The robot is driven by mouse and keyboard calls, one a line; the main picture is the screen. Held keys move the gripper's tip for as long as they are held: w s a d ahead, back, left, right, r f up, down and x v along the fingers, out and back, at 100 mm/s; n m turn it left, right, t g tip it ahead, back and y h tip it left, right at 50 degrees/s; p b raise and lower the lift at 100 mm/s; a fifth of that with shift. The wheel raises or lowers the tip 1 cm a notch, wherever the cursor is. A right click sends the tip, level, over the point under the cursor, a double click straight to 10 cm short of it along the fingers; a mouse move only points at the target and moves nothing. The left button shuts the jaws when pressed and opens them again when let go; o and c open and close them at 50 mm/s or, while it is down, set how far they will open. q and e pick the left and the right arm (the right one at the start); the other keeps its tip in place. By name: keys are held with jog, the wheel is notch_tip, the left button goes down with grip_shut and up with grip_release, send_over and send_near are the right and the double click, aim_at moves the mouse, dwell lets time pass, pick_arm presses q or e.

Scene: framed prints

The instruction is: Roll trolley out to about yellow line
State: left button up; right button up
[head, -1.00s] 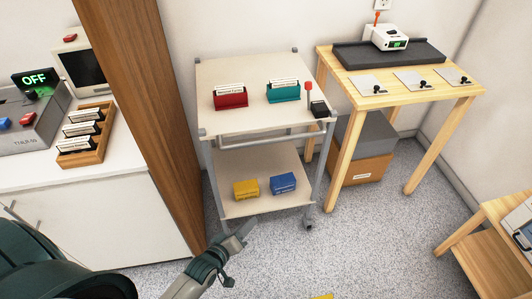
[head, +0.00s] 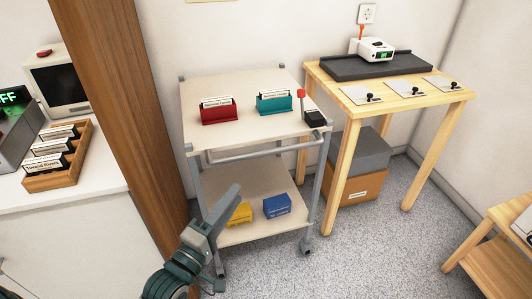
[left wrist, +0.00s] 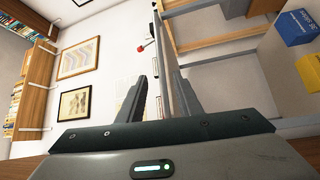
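The trolley (head: 250,130) stands in the middle of the head view, a two-shelf cart with grey posts, castors and a front handle bar (head: 262,150). Its top shelf holds a red card box (head: 219,112), a teal card box (head: 273,105) and a black block with a red-topped lever (head: 315,118). My left gripper (head: 233,192) is in front of the lower shelf, below the handle. In the left wrist view its two fingers (left wrist: 160,85) are apart, with part of the trolley frame showing beyond them. No grip on it is visible. My right gripper and the yellow line are not in view.
A wooden post (head: 125,110) stands close left of the trolley. A wooden table (head: 400,95) with boxes beneath stands close on the right. A yellow box (head: 240,214) and a blue box (head: 277,206) sit on the lower shelf. Speckled floor in front is clear.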

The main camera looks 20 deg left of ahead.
aim_at(267, 152)
pick_arm(q)
jog(key=x, duration=1.7)
jog(key=shift+w+b, duration=0.2)
jog(key=shift+b, duration=0.15)
grip_shut()
